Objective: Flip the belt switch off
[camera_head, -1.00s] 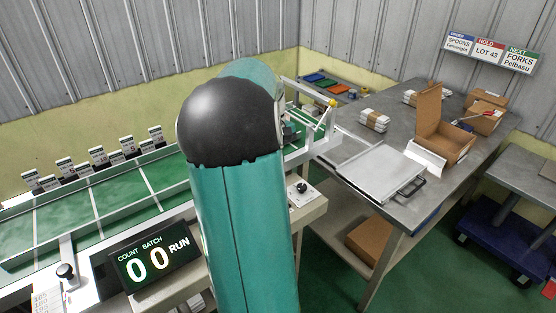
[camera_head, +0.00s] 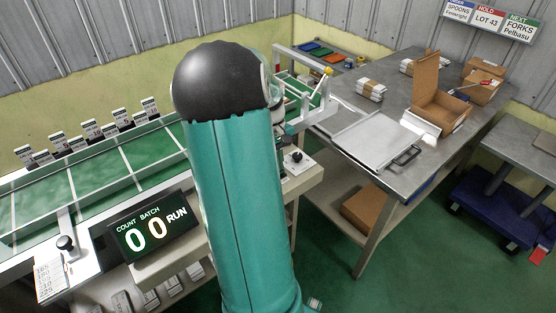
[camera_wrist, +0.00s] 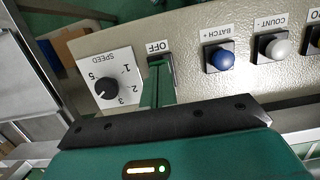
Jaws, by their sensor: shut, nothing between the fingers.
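In the wrist view, the control panel (camera_wrist: 190,35) carries a white OFF label (camera_wrist: 158,47). The belt switch under that label is mostly covered by my gripper, and I cannot tell its position. My gripper (camera_wrist: 160,68) shows as narrow green fingers, shut and empty, with the tips at the switch just below the label. I cannot tell whether they touch it. In the head view the gripper is hidden behind my arm. The counter display (camera_head: 152,226) reads COUNT 0, BATCH 0 and RUN.
A black speed dial (camera_wrist: 107,88) is left of the switch. The green belt (camera_head: 95,180) lies left of my arm, and a grey table (camera_head: 330,115) with boxes stands right.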

